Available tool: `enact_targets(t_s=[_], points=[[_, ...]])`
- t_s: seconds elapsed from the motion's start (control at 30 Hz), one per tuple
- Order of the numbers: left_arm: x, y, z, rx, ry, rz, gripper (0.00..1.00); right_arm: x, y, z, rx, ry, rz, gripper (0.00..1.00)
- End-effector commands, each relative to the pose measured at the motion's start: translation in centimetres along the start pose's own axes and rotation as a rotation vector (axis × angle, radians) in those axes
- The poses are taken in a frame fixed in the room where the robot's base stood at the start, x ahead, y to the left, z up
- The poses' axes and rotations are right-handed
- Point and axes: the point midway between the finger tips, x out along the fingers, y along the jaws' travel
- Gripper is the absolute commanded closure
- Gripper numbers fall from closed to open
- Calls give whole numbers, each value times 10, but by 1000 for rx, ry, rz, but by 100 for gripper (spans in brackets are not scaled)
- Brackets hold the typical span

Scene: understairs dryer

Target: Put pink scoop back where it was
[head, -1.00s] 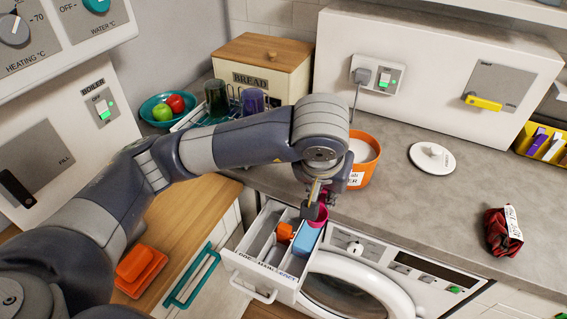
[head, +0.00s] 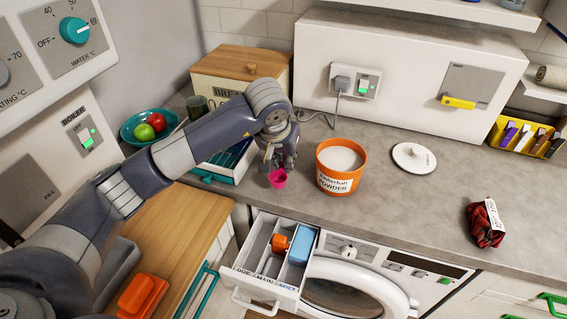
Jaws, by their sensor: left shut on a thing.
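The pink scoop (head: 278,179) is small and cup-shaped. My left gripper (head: 277,166) is shut on it and holds it at the front part of the counter, left of the orange powder tub (head: 338,184). I cannot tell whether the scoop touches the counter. The tub is open and full of white powder. Its white lid (head: 414,158) lies on the counter to the right. My right gripper is not in view.
The detergent drawer (head: 268,287) is pulled out below the counter, holding an orange piece (head: 279,243) and a blue block (head: 302,245). A dark red bag (head: 485,225) lies at right. The counter's middle is clear.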

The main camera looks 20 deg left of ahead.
Motion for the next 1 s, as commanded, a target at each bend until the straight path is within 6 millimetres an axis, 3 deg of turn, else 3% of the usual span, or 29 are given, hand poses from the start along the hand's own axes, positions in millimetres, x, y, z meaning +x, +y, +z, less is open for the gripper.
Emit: enact_targets(t_s=[0.4,0.83,0.87,0.9,1.0], points=[[33,-3,10,0,-2,1,100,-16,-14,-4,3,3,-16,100],[39,-3,12,1,1,0,100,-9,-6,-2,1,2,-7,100],[38,-3,12,0,1,1,81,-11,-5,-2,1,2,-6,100],[37,-3,12,0,1,1,71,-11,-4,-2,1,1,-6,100],[38,-3,12,0,0,1,67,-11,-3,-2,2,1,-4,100]])
